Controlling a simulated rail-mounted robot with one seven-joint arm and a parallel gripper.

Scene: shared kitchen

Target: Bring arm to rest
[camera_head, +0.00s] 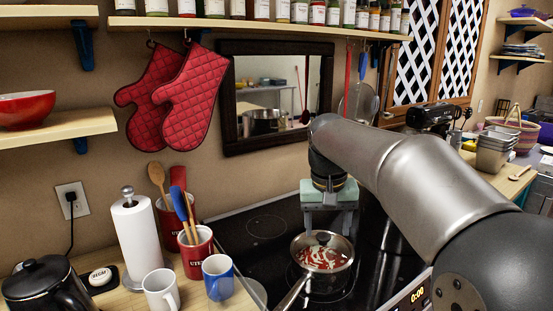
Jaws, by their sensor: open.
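My arm reaches in from the lower right, over the stove. My gripper (329,222) points down, with its two fingers apart and nothing seen between them. It is above the back rim of a steel pan (339,270). The pan stands on the black glass cooktop (262,257), its handle toward the lower left, and holds red and white food pieces. A dark round knob shows over the pan's middle, apparently of a clear lid. Whether the fingertips touch the pan cannot be told.
Left of the stove are a blue mug (218,278), a white mug (161,291), red utensil crocks (195,252), a paper towel roll (136,238) and a black kettle (44,286). A spice shelf (250,27) and red oven mitts (188,98) hang behind. Metal containers (494,150) stand at right.

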